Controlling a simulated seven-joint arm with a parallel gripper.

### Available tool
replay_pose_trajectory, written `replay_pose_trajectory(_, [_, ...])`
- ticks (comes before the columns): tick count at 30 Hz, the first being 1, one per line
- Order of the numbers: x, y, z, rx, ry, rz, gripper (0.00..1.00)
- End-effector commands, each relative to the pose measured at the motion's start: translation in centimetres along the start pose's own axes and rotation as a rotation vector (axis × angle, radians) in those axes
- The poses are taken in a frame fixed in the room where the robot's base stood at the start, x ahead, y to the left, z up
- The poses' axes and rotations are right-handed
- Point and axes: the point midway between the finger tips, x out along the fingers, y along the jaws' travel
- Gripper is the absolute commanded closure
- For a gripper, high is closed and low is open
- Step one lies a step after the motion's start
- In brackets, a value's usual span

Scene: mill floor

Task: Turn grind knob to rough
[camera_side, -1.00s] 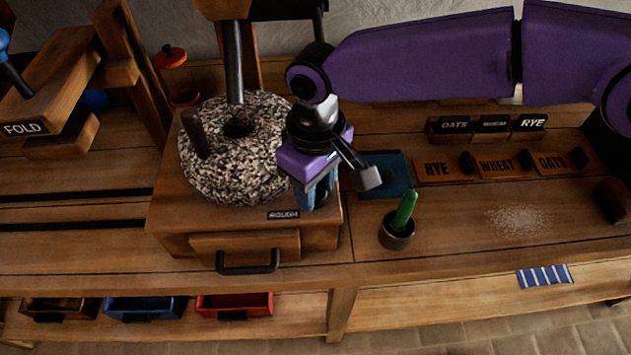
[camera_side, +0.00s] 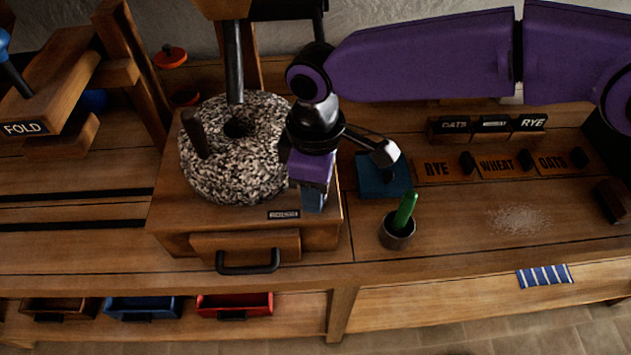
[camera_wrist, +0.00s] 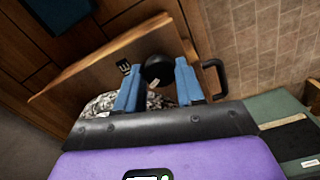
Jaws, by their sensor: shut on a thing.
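My gripper (camera_side: 312,203) points down at the front right of the grinding mill's wooden base (camera_side: 180,215), beside the speckled millstone (camera_side: 215,160). In the wrist view, its blue fingers (camera_wrist: 157,82) are shut on a round black knob (camera_wrist: 157,67), one on each side. The knob has a small pale mark between the fingers. In the side view, my gripper hides the knob. A dark label (camera_side: 283,214) lies left of my gripper; it read ROUGH a second ago. Another small dark label (camera_wrist: 125,66) shows beside the knob in the wrist view, its text unclear.
A cup with a green handle (camera_side: 397,233) stands right of the mill, with a blue pad (camera_side: 383,178) behind it. A drawer with a black handle (camera_side: 247,266) is below the knob. Pale powder (camera_side: 518,218) lies on the bench at right.

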Motion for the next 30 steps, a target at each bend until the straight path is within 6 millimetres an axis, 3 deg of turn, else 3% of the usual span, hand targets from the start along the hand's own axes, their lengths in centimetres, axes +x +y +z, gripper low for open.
replay_pose_trajectory(30, [-0.15,0.04,-0.05,-0.893,0.003,0.002,0.93])
